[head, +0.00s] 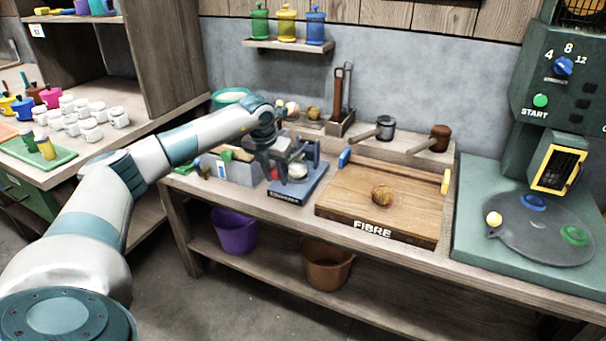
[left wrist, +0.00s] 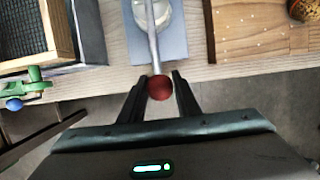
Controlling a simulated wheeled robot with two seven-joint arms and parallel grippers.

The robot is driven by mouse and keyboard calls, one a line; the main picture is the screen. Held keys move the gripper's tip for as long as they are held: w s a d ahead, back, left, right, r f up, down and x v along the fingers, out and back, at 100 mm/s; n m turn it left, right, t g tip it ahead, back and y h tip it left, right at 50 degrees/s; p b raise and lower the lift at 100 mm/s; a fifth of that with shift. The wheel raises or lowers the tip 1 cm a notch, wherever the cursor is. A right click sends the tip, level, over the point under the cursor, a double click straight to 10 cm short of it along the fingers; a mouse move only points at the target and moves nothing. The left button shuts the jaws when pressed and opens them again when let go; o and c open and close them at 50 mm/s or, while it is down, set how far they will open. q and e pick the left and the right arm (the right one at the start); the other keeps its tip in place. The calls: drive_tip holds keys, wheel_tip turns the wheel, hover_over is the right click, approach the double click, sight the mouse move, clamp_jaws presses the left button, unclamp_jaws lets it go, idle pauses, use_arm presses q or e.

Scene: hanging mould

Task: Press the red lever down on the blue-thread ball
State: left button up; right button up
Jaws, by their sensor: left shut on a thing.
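The lever (left wrist: 154,50) is a grey rod ending in a red knob (left wrist: 160,88). In the left wrist view, my left gripper (left wrist: 160,92) has a finger on each side of the knob and is shut on it. In the head view my left gripper (head: 275,172) is at the front left of the blue-grey press base (head: 300,196), with a bit of the red knob showing. A pale ball (head: 298,171) sits in the press; it also shows under the rod in the left wrist view (left wrist: 142,20). Its thread colour is not clear. My right gripper is not in view.
A wooden FIBRE board (head: 350,205) with a brown ball (head: 382,195) is right of the press. A grey box (head: 235,169) stands close on the left. A green machine with a round plate (head: 545,240) is far right. Purple (head: 235,232) and brown (head: 327,268) buckets sit below.

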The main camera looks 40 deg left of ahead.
use_arm(q)
drive_tip(key=shift+f, duration=0.5)
idle(0.8)
drive_tip(key=o, duration=2)
drive_tip(key=shift+r, duration=0.1)
drive_tip(key=p+v, duration=0.4)
drive_tip(key=v, duration=0.2)
drive_tip(key=shift+r, duration=0.35)
drive_tip(key=shift+s+d+r+p, duration=0.1)
drive_tip(key=shift+s+r+p, duration=0.2)
drive_tip(key=shift+r, duration=0.3)
